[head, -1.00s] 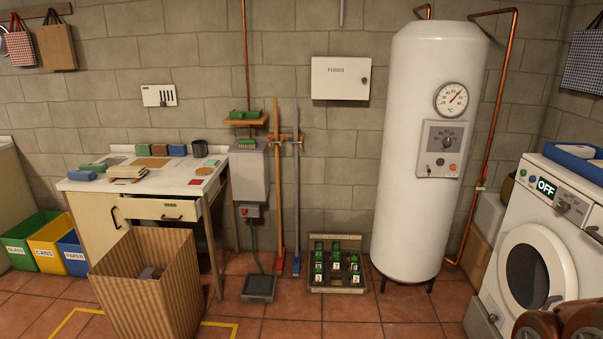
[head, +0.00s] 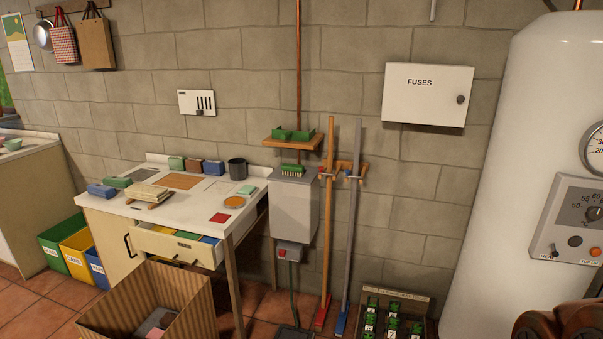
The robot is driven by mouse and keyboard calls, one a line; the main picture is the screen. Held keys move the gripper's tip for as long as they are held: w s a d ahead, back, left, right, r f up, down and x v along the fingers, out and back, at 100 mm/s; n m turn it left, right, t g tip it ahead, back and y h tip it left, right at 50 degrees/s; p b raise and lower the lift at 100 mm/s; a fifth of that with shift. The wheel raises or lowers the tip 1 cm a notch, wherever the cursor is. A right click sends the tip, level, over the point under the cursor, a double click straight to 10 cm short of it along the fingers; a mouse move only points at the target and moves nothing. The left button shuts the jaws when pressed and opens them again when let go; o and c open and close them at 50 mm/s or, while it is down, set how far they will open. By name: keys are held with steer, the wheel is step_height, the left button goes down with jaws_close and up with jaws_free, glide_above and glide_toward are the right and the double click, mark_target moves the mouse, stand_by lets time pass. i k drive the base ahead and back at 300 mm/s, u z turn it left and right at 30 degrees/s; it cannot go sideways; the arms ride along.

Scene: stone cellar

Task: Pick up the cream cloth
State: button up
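A folded cream cloth (head: 148,191) appears to lie in a small flat stack on the left front part of the white worktop (head: 185,213). It is small in the picture, so its layers are hard to tell apart. Blue and green blocks lie just behind and left of it. Rounded brown parts at the lower right corner look like my own arm. My gripper's fingers do not show in this view.
An open drawer (head: 178,246) with coloured things inside juts out below the worktop. A tall cardboard box (head: 150,290) stands on the floor in front of it.

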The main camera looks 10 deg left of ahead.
mark_target(148, 193)
steer(key=u, duration=0.6)
steer(key=i, duration=1.65)
steer(key=u, duration=1.8)
steer(key=i, duration=1.25)
steer(key=u, duration=0.6)
